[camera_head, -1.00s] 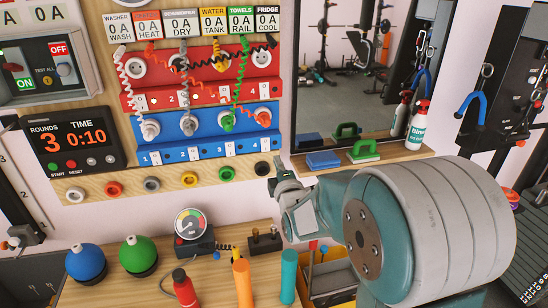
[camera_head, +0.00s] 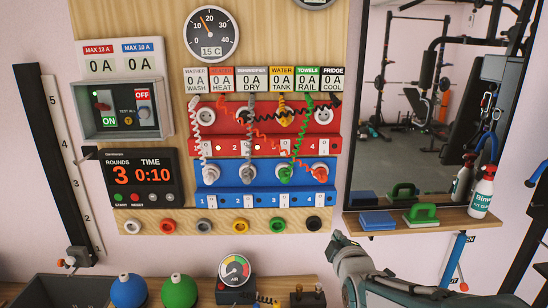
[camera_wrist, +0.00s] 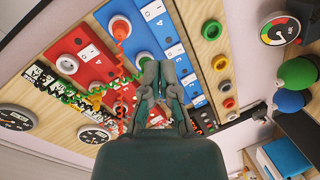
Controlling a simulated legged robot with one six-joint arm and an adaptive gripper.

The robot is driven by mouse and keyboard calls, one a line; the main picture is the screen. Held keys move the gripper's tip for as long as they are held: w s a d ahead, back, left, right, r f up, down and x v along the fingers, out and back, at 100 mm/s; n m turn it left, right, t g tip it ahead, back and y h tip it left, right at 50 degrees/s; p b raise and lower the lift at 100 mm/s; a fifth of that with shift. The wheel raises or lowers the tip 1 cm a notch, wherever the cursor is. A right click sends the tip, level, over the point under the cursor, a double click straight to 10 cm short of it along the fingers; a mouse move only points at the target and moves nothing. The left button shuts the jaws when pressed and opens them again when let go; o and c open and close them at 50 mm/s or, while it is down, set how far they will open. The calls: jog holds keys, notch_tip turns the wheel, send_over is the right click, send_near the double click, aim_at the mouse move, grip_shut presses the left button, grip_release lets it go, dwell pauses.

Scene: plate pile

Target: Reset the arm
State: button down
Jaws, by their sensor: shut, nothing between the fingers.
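My gripper (camera_head: 338,240) is in the lower right of the head view, below the shelf and right of the row of coloured sockets. It is shut and empty. In the wrist view my gripper (camera_wrist: 160,72) points at the wall panel, its fingertips together in front of the blue socket strip (camera_wrist: 155,40). It appears apart from the panel, though the exact gap is hard to judge. My arm runs from the gripper to the bottom edge of the head view.
The wooden panel holds a red socket strip (camera_head: 265,146), a blue strip (camera_head: 250,200), coiled cables and a timer (camera_head: 143,178). A shelf (camera_head: 440,224) carries a blue block, a green-handled tool and a spray bottle (camera_head: 481,192). Blue (camera_head: 128,290) and green balls (camera_head: 178,290) sit below.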

jog(key=s+f+m+g, duration=0.2)
jog(key=s+m+g, duration=0.8)
jog(key=s, duration=1.5)
jog(key=a+m, duration=0.1)
jog(key=m, duration=0.2)
jog(key=shift+f, duration=0.1)
